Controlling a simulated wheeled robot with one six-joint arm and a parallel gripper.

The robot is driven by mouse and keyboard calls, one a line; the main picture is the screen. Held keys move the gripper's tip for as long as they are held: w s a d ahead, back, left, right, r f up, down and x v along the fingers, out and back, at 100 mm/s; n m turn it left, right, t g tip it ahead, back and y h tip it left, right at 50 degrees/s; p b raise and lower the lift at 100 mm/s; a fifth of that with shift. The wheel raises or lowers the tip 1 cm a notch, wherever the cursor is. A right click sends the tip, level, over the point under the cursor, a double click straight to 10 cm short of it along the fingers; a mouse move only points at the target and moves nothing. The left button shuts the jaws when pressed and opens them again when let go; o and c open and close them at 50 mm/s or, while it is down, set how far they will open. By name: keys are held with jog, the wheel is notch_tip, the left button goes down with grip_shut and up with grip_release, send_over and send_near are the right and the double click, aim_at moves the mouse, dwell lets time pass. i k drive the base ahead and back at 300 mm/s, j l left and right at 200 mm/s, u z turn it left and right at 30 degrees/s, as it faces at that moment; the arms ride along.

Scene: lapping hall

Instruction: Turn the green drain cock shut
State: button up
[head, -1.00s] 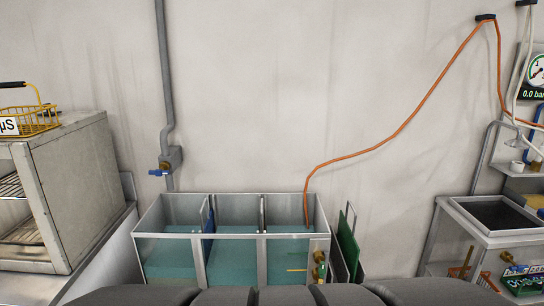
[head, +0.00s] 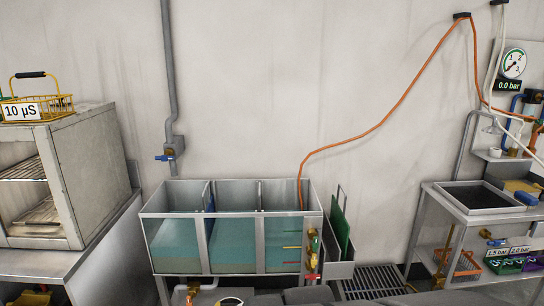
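My gripper is not in view.
The wall pipe has a blue-handled valve (head: 165,157). An orange hose (head: 385,118) hangs into the tank's right compartment. A green plate (head: 341,222) stands beside the tank. A sink bench (head: 455,213) is at right, an oven cabinet (head: 85,180) at left.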

aim_at(315, 244)
jog(key=k+l+z, duration=0.1)
jog(key=k+j+u, duration=0.15)
jog(key=k+j, duration=0.15)
jog(key=u, duration=0.15)
jog(key=i+l+u, duration=0.1)
jog(key=i+l, duration=0.15)
jog(key=i, duration=0.2)
jog(key=i+l+u, duration=0.1)
jog(key=i+l, duration=0.15)
jog(key=i, duration=0.25)
jog(key=i+l+u, duration=0.1)
jog(key=i+l, duration=0.25)
jog(key=i, duration=0.1)
